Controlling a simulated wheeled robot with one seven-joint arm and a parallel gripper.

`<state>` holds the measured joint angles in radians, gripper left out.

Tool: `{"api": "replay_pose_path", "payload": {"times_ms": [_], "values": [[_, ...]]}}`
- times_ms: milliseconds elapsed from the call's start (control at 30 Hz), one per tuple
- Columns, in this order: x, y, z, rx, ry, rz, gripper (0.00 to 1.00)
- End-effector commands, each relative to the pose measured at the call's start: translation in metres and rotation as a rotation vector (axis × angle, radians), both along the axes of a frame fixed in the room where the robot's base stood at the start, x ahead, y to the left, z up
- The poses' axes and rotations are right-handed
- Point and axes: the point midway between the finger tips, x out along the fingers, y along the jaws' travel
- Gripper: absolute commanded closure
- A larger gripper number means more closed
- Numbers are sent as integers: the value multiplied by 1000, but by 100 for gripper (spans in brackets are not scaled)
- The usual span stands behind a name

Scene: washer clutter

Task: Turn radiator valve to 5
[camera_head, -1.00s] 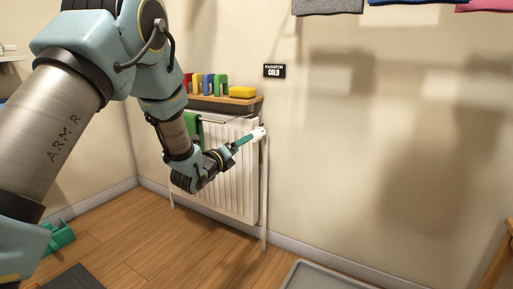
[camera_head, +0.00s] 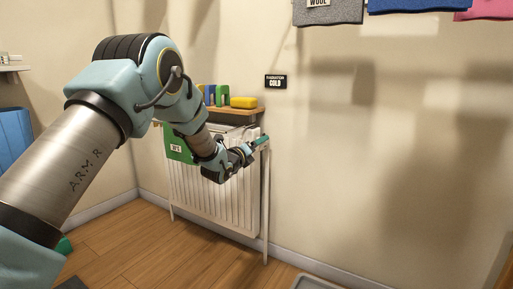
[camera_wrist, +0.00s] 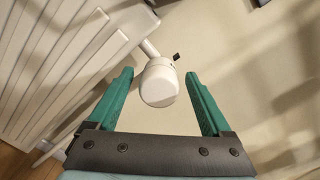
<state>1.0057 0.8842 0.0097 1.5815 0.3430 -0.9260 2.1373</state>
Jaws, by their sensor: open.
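The white radiator valve knob (camera_wrist: 159,84) shows in the wrist view, on the side of the white radiator (camera_wrist: 55,65). My gripper (camera_wrist: 159,74) is open, with one green finger on each side of the knob in the picture. Background gaps show between the knob and both fingers, so neither appears to touch it. A small dark mark (camera_wrist: 176,57) sits by the knob's far edge; no number is readable. In the head view my gripper (camera_head: 261,141) is at the radiator's upper right corner and hides most or all of the knob.
A sign reading "RADIATOR COLD" (camera_head: 275,81) hangs on the wall above the radiator. A wooden shelf (camera_head: 240,110) over it holds a yellow block (camera_head: 243,102) and coloured upright items. A green cloth (camera_head: 180,150) hangs at the radiator's left.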

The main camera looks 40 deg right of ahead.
Motion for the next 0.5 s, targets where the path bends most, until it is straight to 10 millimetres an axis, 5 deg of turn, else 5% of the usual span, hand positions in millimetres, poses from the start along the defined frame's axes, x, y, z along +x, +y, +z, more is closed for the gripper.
{"api": "replay_pose_path", "payload": {"times_ms": [500], "values": [[0,0,0,0,0,0,68]]}}
